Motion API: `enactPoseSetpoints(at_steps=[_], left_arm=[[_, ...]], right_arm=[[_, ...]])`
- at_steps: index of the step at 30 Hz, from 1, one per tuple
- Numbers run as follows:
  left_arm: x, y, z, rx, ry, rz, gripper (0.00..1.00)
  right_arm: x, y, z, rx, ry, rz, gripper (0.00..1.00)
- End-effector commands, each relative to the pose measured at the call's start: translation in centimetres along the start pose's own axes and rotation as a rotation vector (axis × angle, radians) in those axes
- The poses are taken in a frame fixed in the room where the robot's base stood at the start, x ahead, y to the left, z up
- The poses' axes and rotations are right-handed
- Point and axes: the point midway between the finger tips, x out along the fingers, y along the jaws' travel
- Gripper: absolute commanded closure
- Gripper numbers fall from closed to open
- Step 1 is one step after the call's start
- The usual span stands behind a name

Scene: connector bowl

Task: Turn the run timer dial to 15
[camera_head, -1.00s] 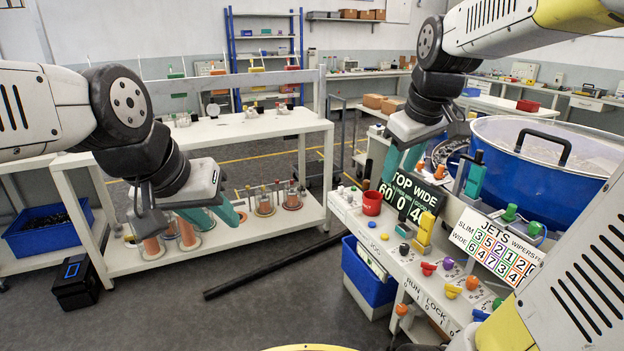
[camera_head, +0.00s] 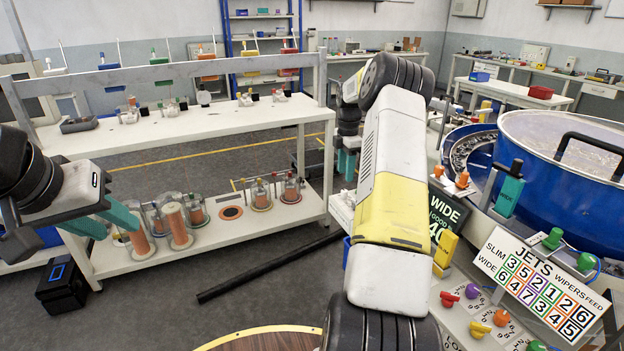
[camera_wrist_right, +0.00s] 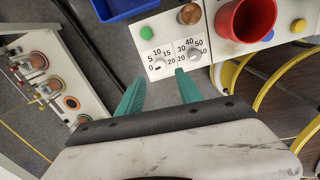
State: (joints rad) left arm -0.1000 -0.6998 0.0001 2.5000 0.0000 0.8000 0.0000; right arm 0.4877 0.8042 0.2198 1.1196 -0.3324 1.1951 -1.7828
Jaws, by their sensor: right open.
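In the right wrist view, two small pale dials sit side by side on a white panel (camera_wrist_right: 176,42). The left dial (camera_wrist_right: 159,64) has a scale from 0 to 20 that includes 15. The right dial (camera_wrist_right: 193,56) has a scale with 30, 40 and 50. I cannot read a name or the pointer setting on either. My right gripper (camera_wrist_right: 158,91) is open and empty, its fingertips just short of the dials. In the head view my right gripper (camera_head: 347,163) is partly hidden behind my arm, which covers the dials. My left gripper (camera_head: 104,222) is open and empty beside the white shelf table.
A red cup (camera_wrist_right: 243,20), a brown knob (camera_wrist_right: 190,13) and a green button (camera_wrist_right: 146,32) stand close to the dials. A blue bin (camera_wrist_right: 125,8) is beside the panel. The blue bowl (camera_head: 570,185) and jets sign (camera_head: 535,287) are at the right.

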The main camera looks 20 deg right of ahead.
Motion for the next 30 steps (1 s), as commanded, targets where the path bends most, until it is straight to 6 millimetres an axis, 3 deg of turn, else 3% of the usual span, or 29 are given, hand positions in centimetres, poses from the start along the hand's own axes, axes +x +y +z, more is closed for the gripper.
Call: enactPoseSetpoints(at_steps=[13,25,30], left_arm=[[0.0,0.0,0.0,0.0,0.0,0.0,0.64],[0.0,0.0,0.0,0.0,0.0,0.0,0.64],[0.0,0.0,0.0,0.0,0.0,0.0,0.64]], right_arm=[[6.4,-0.1,0.0,0.0,0.0,-0.002,0.57],[7.4,0.0,0.0,0.001,0.0,0.0,0.57],[7.4,0.0,-0.1,0.001,0.0,0.0,0.89]])
